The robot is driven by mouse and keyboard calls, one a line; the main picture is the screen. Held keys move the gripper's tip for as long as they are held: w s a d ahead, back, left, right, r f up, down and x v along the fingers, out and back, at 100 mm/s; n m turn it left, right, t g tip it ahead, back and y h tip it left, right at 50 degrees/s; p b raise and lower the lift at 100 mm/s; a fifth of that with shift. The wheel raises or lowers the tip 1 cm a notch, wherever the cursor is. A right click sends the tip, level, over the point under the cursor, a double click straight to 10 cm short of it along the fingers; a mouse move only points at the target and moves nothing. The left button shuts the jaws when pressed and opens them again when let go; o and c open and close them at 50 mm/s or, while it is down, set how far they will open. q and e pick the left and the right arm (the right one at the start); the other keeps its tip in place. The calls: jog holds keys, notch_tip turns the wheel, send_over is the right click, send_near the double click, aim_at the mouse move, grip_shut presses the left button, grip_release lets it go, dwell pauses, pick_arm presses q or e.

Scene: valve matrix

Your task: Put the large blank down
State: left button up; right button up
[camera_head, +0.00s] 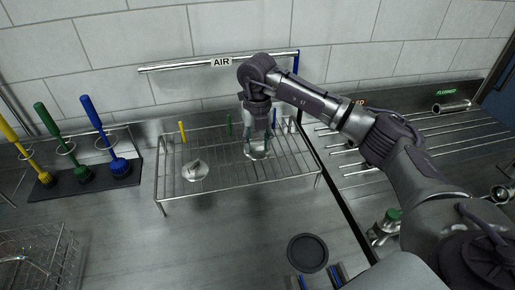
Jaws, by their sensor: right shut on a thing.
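My right gripper (256,146) points down over the right half of a wire rack (180,200). It is shut on a shiny metal piece (258,154), which I take to be the large blank. The gripper hides part of it. The piece is at or just above the rack's wires; I cannot tell whether it touches them. My left gripper is not in view.
Another round metal piece (195,171) lies on the rack's left half. Yellow, green and blue brushes (104,136) stand at left, above a wire basket (38,258). A black disc (307,253) lies in front. An AIR rail (180,67) runs behind.

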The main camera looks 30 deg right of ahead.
aim_at(257, 149)
notch_tip(257, 149, down, 3)
jog(key=shift+s+f+p, duration=0.1)
jog(key=shift+f+p, duration=0.05)
jog(key=shift+p, duration=0.5)
jog(key=shift+f, duration=0.15)
jog(key=shift+f, duration=0.1)
jog(key=o, duration=0.8)
jog(key=shift+f, duration=0.1)
jog(key=o, duration=0.4)
jog(key=shift+o, duration=0.2)
